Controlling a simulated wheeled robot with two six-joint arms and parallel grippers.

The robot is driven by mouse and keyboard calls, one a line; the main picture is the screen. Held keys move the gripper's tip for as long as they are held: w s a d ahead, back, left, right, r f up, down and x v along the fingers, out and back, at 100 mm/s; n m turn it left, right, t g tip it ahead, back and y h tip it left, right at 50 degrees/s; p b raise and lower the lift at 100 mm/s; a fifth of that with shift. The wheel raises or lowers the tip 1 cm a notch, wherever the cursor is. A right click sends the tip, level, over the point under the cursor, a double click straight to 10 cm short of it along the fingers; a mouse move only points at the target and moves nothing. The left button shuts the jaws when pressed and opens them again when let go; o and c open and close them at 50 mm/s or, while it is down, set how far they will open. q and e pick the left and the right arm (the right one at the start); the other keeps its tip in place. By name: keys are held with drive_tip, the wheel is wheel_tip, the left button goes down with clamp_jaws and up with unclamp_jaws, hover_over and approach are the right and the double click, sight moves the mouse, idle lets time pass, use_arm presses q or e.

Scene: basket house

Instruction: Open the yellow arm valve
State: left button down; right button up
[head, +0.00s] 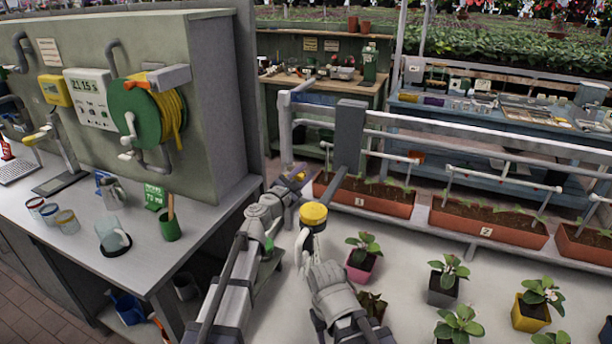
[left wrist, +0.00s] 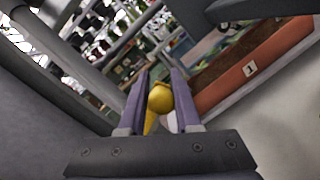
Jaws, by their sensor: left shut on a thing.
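The yellow arm valve (head: 298,177) shows as a small yellow piece on the pipework at the left end of the planter troughs. In the left wrist view its rounded yellow end (left wrist: 160,97) sits between my two fingers. My left gripper (head: 291,183) reaches up to it from the lower left and is shut on it. The fingers hide part of the valve, and its turn angle is hard to tell. My right arm's end (head: 318,262) is beside it, lower right; its fingers cannot be made out clearly.
A dark fitting with a round yellow cap (head: 313,213) stands close to both arms. Trough 1 (head: 372,203) is just right of my left gripper. Potted plants (head: 447,278) fill the pale bench at right. A grey cabinet (head: 215,110) stands left.

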use_arm(q)
drive_tip(key=shift+a+r+n, duration=0.25)
drive_tip(key=shift+r+n, duration=0.25)
drive_tip(key=shift+n, duration=0.4)
drive_tip(key=shift+w, duration=0.1)
drive_tip(key=c, duration=0.7)
unclamp_jaws()
drive_tip(key=shift+o, duration=0.2)
drive_tip(key=shift+a, duration=0.1)
drive_tip(key=v, duration=0.7)
drive_tip(key=shift+s, duration=0.4)
drive_tip(key=shift+a+f, duration=0.1)
